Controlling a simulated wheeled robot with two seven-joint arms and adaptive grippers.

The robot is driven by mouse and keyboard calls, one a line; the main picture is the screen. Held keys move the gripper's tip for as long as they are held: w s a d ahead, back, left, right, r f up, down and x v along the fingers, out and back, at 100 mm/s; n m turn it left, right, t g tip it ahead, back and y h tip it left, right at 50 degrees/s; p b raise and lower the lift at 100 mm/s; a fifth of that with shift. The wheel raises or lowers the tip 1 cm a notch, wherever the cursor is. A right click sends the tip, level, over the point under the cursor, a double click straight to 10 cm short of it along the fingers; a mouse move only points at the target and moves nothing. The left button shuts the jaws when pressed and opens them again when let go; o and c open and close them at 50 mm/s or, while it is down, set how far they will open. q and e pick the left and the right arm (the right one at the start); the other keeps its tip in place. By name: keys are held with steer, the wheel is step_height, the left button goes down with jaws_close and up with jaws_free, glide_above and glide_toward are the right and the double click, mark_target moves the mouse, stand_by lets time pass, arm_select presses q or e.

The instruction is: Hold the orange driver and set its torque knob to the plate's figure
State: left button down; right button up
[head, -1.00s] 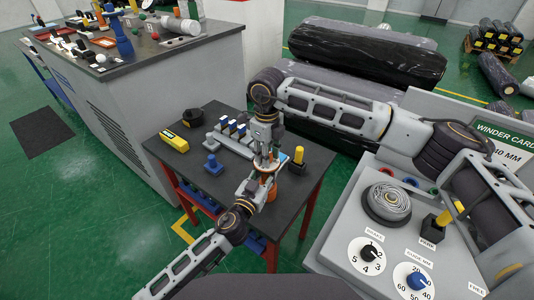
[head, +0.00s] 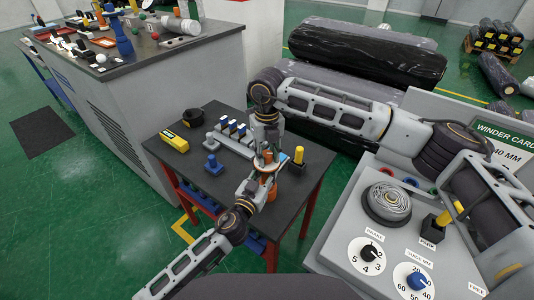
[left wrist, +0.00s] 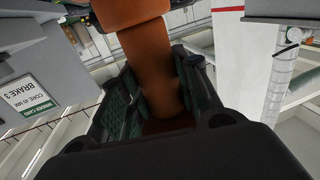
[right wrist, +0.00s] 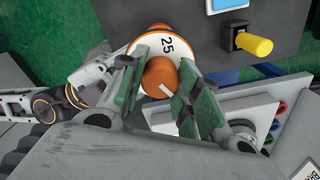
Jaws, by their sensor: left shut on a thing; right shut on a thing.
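The orange driver (head: 267,184) is held above the small dark table. My left gripper (head: 255,187) is shut on its body; in the left wrist view the orange body (left wrist: 150,65) stands between the finger pads. My right gripper (head: 267,160) comes down from above, shut on the torque knob. In the right wrist view the orange knob (right wrist: 159,76) has a white pointer line and sits between the green pads. A white dial ring (right wrist: 166,45) around it shows 25; its other marks are hidden. A blue-faced plate (right wrist: 228,4) is cut off at that view's top, its figure unreadable.
The dark table (head: 235,190) holds a yellow block (head: 174,141), a rack with blue-topped pieces (head: 232,135) and a yellow-handled black block (head: 297,160). A grey winder panel (head: 340,225) with dials stands at right. Black wrapped rolls (head: 370,52) lie behind.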

mark_target(267, 153)
arm_select(q)
steer(key=shift+d, duration=0.1)
arm_select(e)
steer(key=o, duration=1.1)
steer(key=shift+c, duration=0.2)
step_height(267, 153, up, 12)
stand_by(0.4)
arm_select(q)
steer(key=c, duration=1)
jaws_free()
steer(key=shift+o, duration=0.2)
steer(key=shift+s, duration=0.15)
